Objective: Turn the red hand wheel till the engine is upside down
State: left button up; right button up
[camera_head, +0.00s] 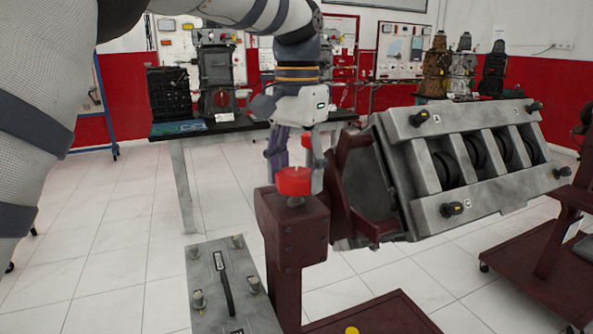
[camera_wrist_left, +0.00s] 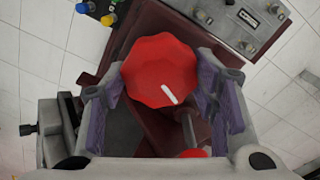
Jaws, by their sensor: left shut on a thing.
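The red hand wheel (camera_head: 293,181) sits on top of the dark red stand post (camera_head: 291,238). My left gripper (camera_head: 296,172) reaches down onto it from above and is shut on it. In the left wrist view the wheel (camera_wrist_left: 160,72), with a white mark on its top, sits between the two purple-padded fingers (camera_wrist_left: 160,88). The grey engine block (camera_head: 395,160) is mounted on the stand to the right of the wheel. It is tilted, with its open cylinder side turned toward the head camera. My right gripper is not in view.
A grey panel (camera_head: 206,258) with knobs and a black handle lies left of the post. A dark bench (camera_head: 240,128) with engine parts stands behind. Another dark red stand (camera_head: 550,250) is at the right. White floor tiles are clear at the left.

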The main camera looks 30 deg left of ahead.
pick_arm(q)
jog(key=m, duration=0.4)
jog(key=shift+f+m, duration=0.1)
jog(key=shift+m, duration=0.2)
jog(key=m, duration=0.3)
jog(key=shift+m, duration=0.4)
jog(key=m, duration=0.7)
jog(key=shift+s, duration=0.1)
jog(key=m, duration=0.3)
jog(key=shift+m, duration=0.4)
jog(key=m, duration=0.3)
jog(key=shift+m, duration=0.3)
jog(key=m, duration=0.3)
jog(key=shift+s+m, duration=0.1)
jog(key=shift+m, duration=2.4)
